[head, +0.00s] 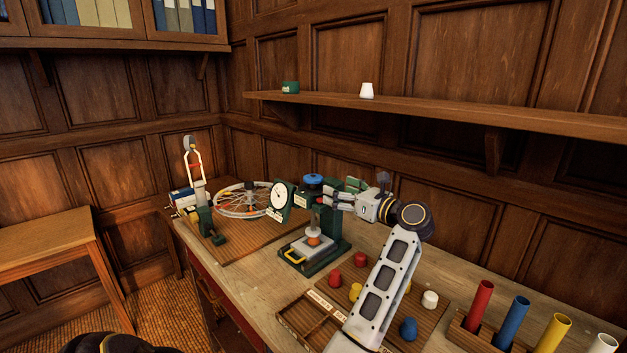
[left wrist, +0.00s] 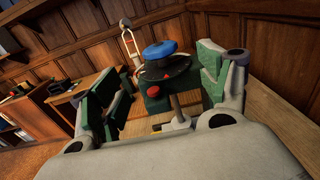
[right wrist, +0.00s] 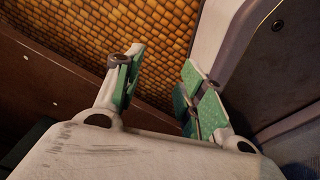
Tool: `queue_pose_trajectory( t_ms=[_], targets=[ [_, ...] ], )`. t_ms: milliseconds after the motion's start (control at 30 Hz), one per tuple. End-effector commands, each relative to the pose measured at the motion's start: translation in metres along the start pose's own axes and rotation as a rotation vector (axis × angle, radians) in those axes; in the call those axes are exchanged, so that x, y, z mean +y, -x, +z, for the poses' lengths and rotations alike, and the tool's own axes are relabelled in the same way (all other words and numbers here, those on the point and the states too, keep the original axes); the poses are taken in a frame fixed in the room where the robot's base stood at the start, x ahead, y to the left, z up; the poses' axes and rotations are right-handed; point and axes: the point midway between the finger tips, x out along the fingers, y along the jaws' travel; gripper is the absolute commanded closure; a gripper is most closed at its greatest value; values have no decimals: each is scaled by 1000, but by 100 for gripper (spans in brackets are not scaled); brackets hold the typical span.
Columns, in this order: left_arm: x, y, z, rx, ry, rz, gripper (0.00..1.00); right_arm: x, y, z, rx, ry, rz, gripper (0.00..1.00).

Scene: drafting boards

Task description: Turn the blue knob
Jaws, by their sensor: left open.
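The blue knob (head: 313,180) is a round cap on top of a dark green stand with a white dial (head: 279,196). My left gripper (head: 340,194) is just right of the knob in the head view, its green-padded fingers pointing at it. In the left wrist view the blue knob (left wrist: 160,50) appears between the two spread fingers, toward their tips, above a dark disc. The left gripper is open and I see no contact with the knob. My right gripper (right wrist: 160,68) is open and empty, over the floor, away from the knob.
A spoked wheel (head: 241,200) lies left of the stand. A wooden board (head: 438,300) with red, yellow, white and blue pegs is in front. Coloured tubes (head: 515,322) stand at the right. A wall shelf (head: 440,107) runs above. Woven flooring (right wrist: 150,30) lies below my right gripper.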

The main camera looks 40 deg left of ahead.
Motion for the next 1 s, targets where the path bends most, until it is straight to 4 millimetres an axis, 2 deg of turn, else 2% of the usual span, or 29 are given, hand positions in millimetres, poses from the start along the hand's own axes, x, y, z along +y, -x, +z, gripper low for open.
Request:
queue_pose_trajectory(
  t_ms=[400, 700, 1000],
  targets=[
    [0, -50, 1, -3, -1, 1, 23, 3, 4, 17, -18, 3, 3, 60],
    [0, -84, 2, -2, 0, 1, 23, 16, 6, 18, -14, 8, 15, 60],
    [0, -109, 1, -2, 0, 0, 23, 20, 8, 35, -29, 11, 19, 60]
  ],
)
